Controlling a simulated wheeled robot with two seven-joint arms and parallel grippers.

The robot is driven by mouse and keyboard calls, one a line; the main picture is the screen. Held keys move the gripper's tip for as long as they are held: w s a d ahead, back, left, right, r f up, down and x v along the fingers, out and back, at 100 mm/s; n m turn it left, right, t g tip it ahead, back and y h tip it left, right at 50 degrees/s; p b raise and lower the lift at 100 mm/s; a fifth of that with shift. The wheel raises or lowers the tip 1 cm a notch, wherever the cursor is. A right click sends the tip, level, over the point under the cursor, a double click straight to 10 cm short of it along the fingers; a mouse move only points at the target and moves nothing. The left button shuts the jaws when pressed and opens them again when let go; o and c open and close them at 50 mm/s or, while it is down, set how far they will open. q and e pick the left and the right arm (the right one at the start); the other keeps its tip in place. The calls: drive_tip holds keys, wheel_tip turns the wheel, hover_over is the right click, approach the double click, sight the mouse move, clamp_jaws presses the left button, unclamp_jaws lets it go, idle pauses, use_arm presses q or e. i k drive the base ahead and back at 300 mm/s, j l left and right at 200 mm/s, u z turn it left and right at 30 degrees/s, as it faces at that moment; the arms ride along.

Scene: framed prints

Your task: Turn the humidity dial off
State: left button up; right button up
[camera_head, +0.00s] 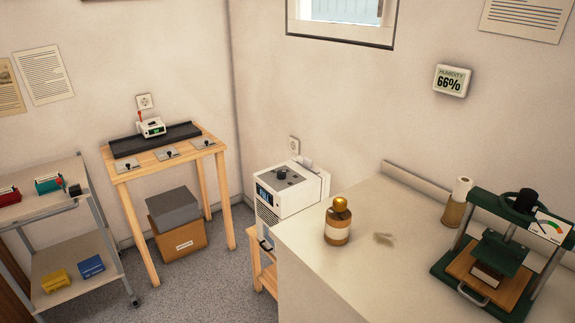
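A white boxy machine (297,203) stands in the middle on a low wooden stand, left of the counter. A dark round dial (281,171) sits on its grey top panel; its setting is too small to read. A small blue-lit display is on the machine's front left face. A wall display (453,82) at the upper right reads "HUMIDITY 66%". Neither of my grippers is in view.
The pale counter (345,285) holds a brown bottle (338,222), a paper-like roll (457,202) and a green press (497,255). A wooden table (187,153) and a shelved cart (75,262) stand left. Grey floor lies clear between them.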

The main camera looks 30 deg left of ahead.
sight(282, 174)
drive_tip(key=j+z, duration=0.15)
drive_tip(key=j, duration=1.65)
